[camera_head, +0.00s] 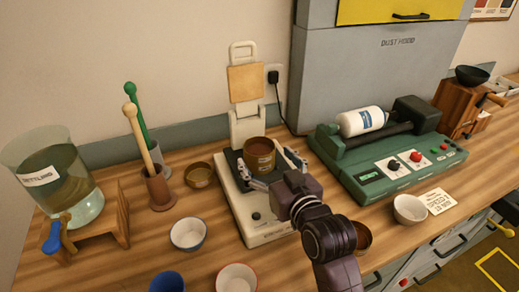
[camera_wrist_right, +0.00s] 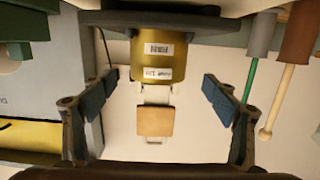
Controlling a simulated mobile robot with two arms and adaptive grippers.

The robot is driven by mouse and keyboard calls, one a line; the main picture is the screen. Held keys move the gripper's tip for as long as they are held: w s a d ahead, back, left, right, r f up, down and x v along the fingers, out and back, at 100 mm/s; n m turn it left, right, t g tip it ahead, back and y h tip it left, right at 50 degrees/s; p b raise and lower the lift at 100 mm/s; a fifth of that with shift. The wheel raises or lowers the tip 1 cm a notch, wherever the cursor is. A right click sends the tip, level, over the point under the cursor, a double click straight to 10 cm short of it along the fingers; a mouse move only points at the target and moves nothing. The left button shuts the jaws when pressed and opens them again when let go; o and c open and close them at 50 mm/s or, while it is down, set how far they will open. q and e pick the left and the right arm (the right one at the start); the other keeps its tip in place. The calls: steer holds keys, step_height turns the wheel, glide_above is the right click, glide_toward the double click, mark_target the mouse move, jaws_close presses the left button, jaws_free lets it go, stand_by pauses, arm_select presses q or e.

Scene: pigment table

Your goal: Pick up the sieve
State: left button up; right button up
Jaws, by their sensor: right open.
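The sieve appears to be the brass, cup-shaped cylinder (camera_head: 259,153) on the dark plate of a white machine (camera_head: 268,228). In the right wrist view the same brass cylinder (camera_wrist_right: 158,55) shows with two white labels, upside down against the dark plate. My right gripper (camera_head: 277,172) is open, with one finger on each side and in front of the cylinder. In the wrist view the open fingers (camera_wrist_right: 156,97) are well apart and the cylinder shows between them, with visible gaps on both sides. My left gripper is not in view.
A shallow brass dish (camera_head: 199,174) and a white bowl (camera_head: 188,234) are left of the machine. A holder with pestles (camera_head: 159,188) and a glass vessel (camera_head: 52,165) stand further left. A green roller machine (camera_head: 385,160) and white bowl (camera_head: 409,208) are right.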

mark_target(254, 142)
steer(key=shift+w+a, duration=0.1)
steer(key=shift+w, duration=0.3)
steer(key=p+x, duration=0.1)
steer(key=x, duration=0.3)
steer(key=shift+w+f, duration=0.15)
steer(key=shift+f, duration=0.05)
steer(key=shift+w+f, duration=0.15)
steer(key=shift+w, duration=0.15)
steer(key=c, duration=1)
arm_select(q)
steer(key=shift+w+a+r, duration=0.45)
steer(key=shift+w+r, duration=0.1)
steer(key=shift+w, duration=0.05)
arm_select(e)
steer(key=shift+c, duration=1.4)
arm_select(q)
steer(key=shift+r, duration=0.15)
